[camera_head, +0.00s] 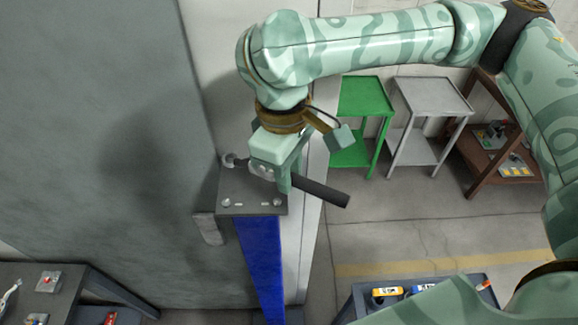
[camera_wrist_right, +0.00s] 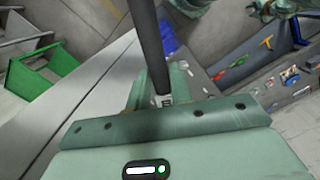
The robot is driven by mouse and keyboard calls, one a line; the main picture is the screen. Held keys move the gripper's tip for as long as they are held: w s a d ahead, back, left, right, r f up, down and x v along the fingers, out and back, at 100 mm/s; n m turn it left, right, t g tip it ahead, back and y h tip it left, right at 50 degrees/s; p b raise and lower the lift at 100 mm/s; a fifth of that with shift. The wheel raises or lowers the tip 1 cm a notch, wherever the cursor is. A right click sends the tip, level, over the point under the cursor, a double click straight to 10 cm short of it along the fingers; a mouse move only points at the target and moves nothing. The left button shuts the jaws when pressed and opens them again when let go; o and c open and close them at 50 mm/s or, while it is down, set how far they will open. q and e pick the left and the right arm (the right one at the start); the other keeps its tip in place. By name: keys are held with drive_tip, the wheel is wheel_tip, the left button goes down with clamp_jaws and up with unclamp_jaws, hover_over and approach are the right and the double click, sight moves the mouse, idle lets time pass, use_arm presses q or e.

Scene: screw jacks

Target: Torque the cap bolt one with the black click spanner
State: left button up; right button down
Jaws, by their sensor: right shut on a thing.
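The black click spanner (camera_head: 320,191) is held in my right gripper (camera_head: 284,178), which is shut around it. Its dark handle sticks out to the lower right, and its silver head end points left toward the back-left corner of the grey top plate (camera_head: 252,206). Whether the head sits on a bolt there I cannot tell. Two bolts show on the plate's front edge, at left (camera_head: 226,202) and right (camera_head: 277,202). In the right wrist view the spanner's black shaft (camera_wrist_right: 148,45) runs up from between the fingers. My left gripper is not recognisable in either view.
The plate tops a blue column (camera_head: 262,265) beside a large grey wall panel (camera_head: 110,120). A green cart (camera_head: 364,97), a grey cart (camera_head: 432,95) and a brown shelf stand at the back right. Tables with small items are at the lower left and bottom right. Floor between is open.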

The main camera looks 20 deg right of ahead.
drive_tip(key=shift+f, duration=0.55)
drive_tip(key=shift+s+a+m, duration=0.75)
drive_tip(key=shift+a+m, duration=0.2)
drive_tip(key=shift+m, duration=0.25)
drive_tip(key=shift+s+a+m, duration=0.25)
drive_tip(key=shift+a+m, duration=0.2)
drive_tip(key=shift+s+a+m, duration=0.2)
drive_tip(key=shift+a+m, duration=0.25)
drive_tip(key=shift+s+a+m, duration=0.2)
drive_tip(key=shift+a+m, duration=0.5)
drive_tip(key=shift+s+a+m, duration=0.15)
drive_tip(key=shift+a+m, duration=0.55)
drive_tip(key=shift+a+m+y, duration=0.4)
drive_tip(key=shift+a+m, duration=1.2)
drive_tip(key=shift+a, duration=0.05)
drive_tip(key=shift+d, duration=0.1)
